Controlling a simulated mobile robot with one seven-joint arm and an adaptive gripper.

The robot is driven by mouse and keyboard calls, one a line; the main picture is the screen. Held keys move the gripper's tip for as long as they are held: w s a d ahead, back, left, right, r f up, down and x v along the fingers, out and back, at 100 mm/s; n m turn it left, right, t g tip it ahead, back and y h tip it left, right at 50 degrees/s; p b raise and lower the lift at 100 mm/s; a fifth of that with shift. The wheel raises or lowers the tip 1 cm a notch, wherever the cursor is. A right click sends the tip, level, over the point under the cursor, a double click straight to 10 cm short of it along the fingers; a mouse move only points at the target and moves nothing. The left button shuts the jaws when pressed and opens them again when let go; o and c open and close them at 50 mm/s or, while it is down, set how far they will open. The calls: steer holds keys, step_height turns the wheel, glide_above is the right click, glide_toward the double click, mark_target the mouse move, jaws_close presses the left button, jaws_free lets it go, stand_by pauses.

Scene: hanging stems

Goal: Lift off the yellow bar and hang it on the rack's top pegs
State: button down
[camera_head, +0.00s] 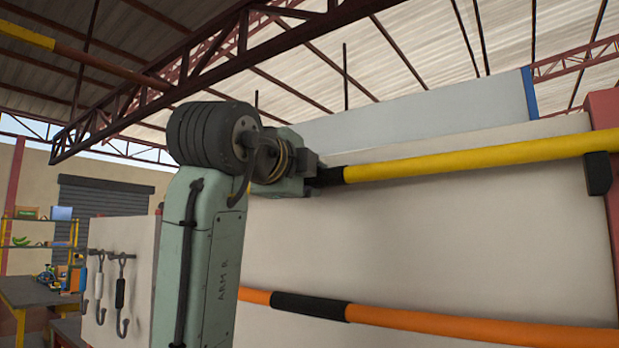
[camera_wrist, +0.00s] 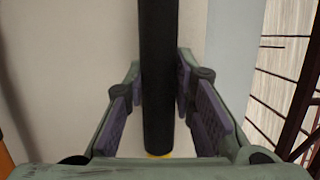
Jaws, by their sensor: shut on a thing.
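The yellow bar (camera_head: 470,158) runs nearly level along the upper part of a pale panel, rising a little to the right. My gripper (camera_head: 325,177) is at its left end, on the black grip section, partly hidden behind my arm in the head view. In the wrist view, the black grip (camera_wrist: 158,75) stands between the purple finger pads of my gripper (camera_wrist: 160,95), which is shut on it. A bit of yellow shows at the grip's lower end. A black peg (camera_head: 597,173) is just below the bar's right part; I cannot tell if they touch.
An orange bar (camera_head: 440,322) with a black middle grip crosses the panel (camera_head: 420,235) lower down. A red post (camera_head: 606,110) stands at the right edge. Hooks (camera_head: 121,290) hang on a board at left, near a workbench (camera_head: 38,292). Red trusses (camera_head: 250,45) cross overhead.

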steer(key=shift+f, duration=0.2)
steer(key=c, duration=1.3)
jaws_free()
steer(key=v, duration=1.2)
steer(key=shift+s, duration=0.1)
